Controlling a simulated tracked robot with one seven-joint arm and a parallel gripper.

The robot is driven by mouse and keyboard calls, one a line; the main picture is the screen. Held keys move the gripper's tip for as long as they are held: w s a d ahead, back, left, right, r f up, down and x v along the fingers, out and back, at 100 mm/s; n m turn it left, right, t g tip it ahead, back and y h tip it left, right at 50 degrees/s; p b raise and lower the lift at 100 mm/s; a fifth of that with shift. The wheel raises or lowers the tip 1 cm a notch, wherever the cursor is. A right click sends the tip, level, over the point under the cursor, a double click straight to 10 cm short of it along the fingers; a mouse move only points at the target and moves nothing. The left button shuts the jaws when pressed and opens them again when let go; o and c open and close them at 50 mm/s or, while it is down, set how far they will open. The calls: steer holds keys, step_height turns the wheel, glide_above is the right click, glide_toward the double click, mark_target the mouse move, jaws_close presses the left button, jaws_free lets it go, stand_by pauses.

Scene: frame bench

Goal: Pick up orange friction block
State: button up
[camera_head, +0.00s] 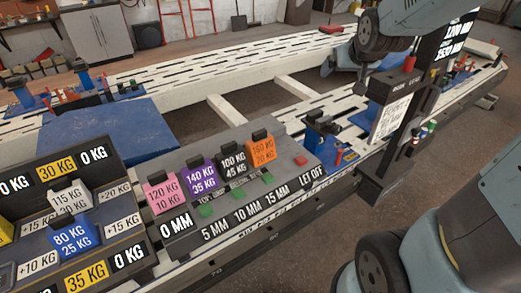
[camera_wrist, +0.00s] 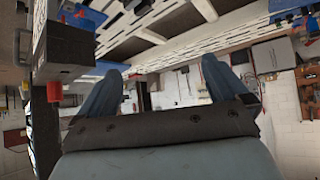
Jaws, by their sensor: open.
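The orange friction block (camera_head: 261,150), marked with KG figures, stands on a grey sloped panel (camera_head: 300,176) near the middle of the head view. It is the rightmost of a row with a black block (camera_head: 233,160), a purple block (camera_head: 200,175) and a pink block (camera_head: 161,194). My gripper (camera_wrist: 158,80) shows in the wrist view with its two blue-grey fingers wide apart and nothing between them. In the head view my arm hangs at the upper right, above and right of the orange block and well apart from it. I cannot make out the orange block in the wrist view.
A dark upright post with a red top (camera_head: 409,63) stands right of the panel, near my arm. A blue fixture (camera_head: 322,137) sits just right of the orange block. White and blue weight blocks stand on the lower-left rack (camera_head: 110,219). Slotted white frame rails run behind.

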steer(key=w+a+f+n+t+y, duration=0.1)
steer(key=w+a+f+t, duration=0.25)
steer(key=w+f, duration=0.7)
steer(key=n+t+y, duration=0.2)
steer(key=n+y, duration=0.3)
steer(key=y, duration=0.4)
glide_toward(261, 137)
steer(key=x, duration=0.7)
steer(key=shift+f, duration=0.15)
steer(key=shift+x, duration=2.6)
steer(key=shift+c, duration=0.3)
steer(key=shift+r, duration=0.25)
jaws_close()
